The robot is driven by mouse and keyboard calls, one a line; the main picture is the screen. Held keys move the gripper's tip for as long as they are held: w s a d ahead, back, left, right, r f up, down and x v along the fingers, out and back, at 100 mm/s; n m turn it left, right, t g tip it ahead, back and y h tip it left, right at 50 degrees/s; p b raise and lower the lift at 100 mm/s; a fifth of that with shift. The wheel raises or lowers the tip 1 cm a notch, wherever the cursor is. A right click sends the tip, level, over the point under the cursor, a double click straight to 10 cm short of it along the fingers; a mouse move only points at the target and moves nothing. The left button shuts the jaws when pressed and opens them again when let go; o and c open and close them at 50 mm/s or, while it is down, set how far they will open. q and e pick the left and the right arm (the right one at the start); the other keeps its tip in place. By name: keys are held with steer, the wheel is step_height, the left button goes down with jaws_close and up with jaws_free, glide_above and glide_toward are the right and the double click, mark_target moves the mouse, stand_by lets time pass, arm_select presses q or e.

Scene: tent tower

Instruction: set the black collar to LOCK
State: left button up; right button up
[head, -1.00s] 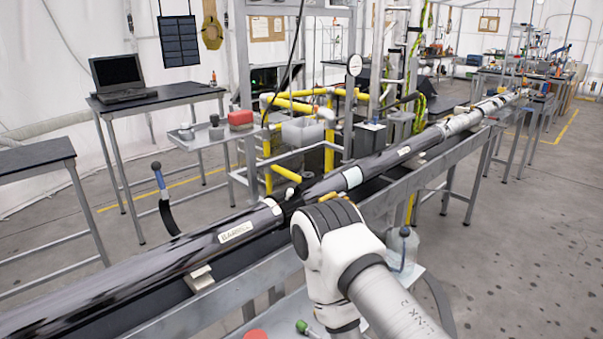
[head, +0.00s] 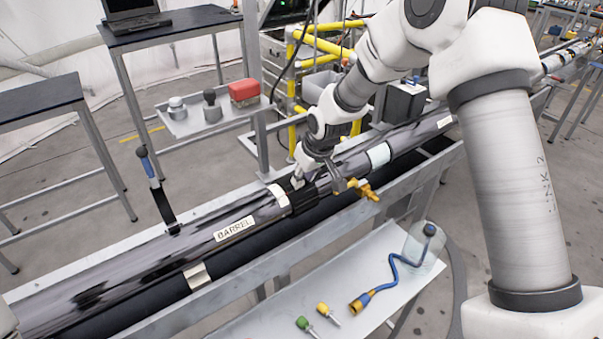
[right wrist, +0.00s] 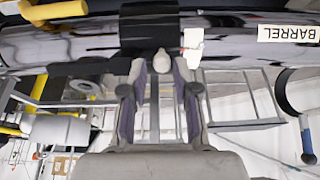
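The black collar (head: 301,196) is a dark band around the long glossy black pipe (head: 345,168), right of the BARREL label (head: 234,229). In the right wrist view the collar (right wrist: 150,32) is at top centre, with a pale rounded knob (right wrist: 163,61) at its edge. A small white tab (right wrist: 193,46) sits beside it; any writing on it is unreadable. My right gripper (head: 298,182) is at the collar. In the wrist view its fingers (right wrist: 161,72) stand apart with the knob between their tips; contact is unclear. My left gripper is not in view.
A yellow brass valve (head: 366,190) projects from the pipe just right of the collar. A blue-handled strap tool (head: 151,170) stands at the pipe's left. A tray (head: 262,318) in front holds a blue hose (head: 400,270) and small capped parts. A side shelf (head: 180,127) holds a red box (head: 244,92).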

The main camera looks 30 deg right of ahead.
steer(key=shift+w+f, duration=0.35)
steer(key=shift+f, duration=0.4)
steer(key=shift+s+a, duration=0.15)
steer(key=shift+a, duration=0.05)
steer(key=shift+d, duration=0.1)
jaws_close()
